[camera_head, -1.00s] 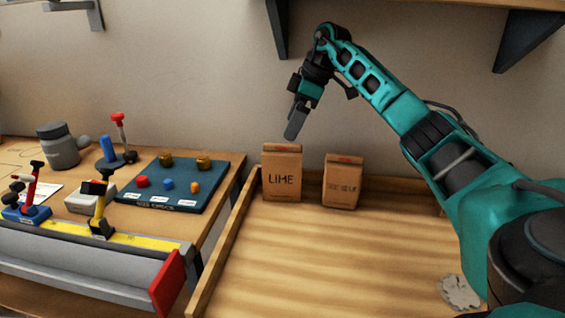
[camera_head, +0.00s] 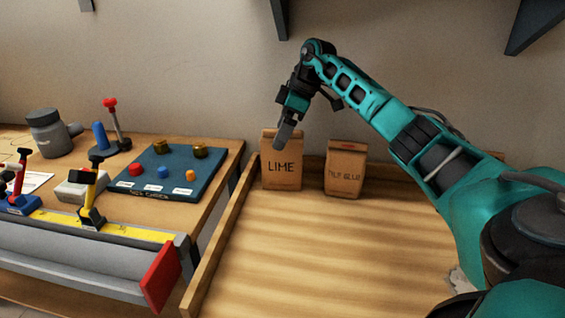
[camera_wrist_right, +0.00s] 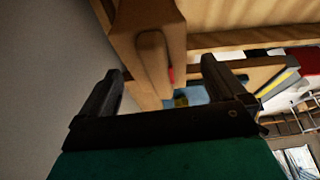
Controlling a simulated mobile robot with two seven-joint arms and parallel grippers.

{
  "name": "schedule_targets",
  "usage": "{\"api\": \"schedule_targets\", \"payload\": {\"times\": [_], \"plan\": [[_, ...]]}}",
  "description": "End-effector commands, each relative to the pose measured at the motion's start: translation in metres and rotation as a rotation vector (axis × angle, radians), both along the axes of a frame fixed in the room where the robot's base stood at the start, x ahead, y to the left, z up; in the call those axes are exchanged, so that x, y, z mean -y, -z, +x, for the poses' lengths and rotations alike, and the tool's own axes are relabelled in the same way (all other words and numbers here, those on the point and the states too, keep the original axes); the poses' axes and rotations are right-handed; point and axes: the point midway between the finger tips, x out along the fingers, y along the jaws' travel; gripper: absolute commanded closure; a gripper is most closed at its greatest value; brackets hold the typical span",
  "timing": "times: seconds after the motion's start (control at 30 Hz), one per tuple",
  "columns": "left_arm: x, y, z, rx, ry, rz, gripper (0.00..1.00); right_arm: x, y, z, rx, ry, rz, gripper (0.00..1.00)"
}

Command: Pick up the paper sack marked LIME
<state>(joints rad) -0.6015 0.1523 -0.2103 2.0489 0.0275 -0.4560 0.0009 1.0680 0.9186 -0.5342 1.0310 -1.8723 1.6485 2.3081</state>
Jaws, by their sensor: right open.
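The brown paper sack marked LIME (camera_head: 282,173) stands upright against the back wall, in the far left corner of the wooden tray-like surface. My right gripper (camera_head: 285,136) is at the sack's top, and its finger covers part of the upper edge. In the right wrist view, my open right gripper (camera_wrist_right: 162,70) has a finger on each side of the view, with a brown sack (camera_wrist_right: 150,25), seemingly the LIME one, beyond and between them. I see no grip on it; contact cannot be told. My left gripper is not in view.
A second paper sack (camera_head: 345,171), its print seeming to read TILE GLUE, stands close to the right. A wooden rim (camera_head: 222,243) edges the surface at left. Beyond it is a workbench with a blue board (camera_head: 172,177) and tools. The surface's front (camera_head: 330,260) is clear.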

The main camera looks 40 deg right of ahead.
Motion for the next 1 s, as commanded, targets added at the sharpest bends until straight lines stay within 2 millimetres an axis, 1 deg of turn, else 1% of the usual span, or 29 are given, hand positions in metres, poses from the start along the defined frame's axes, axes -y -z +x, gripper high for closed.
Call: {"api": "schedule_targets", "payload": {"times": [0.03, 0.1, 0.2, 0.33, 0.47, 1.0], "plan": [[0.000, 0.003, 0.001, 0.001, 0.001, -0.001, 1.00, 0.000, 0.012, 0.000, -0.005, 0.001, 0.001, 0.02], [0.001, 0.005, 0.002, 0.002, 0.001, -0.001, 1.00, 0.000, 0.024, 0.001, -0.004, 0.001, 0.000, 0.02], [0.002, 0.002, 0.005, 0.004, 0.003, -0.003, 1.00, -0.005, 0.035, 0.006, -0.003, -0.001, 0.001, 0.02], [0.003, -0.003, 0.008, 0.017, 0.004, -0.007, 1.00, -0.005, 0.038, 0.008, 0.000, 0.000, 0.000, 0.02], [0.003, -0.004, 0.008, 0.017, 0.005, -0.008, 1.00, -0.005, 0.038, 0.007, -0.001, 0.000, -0.001, 0.02], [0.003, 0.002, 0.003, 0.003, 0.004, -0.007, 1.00, -0.005, 0.038, 0.007, -0.001, 0.001, 0.000, 0.54]]}}
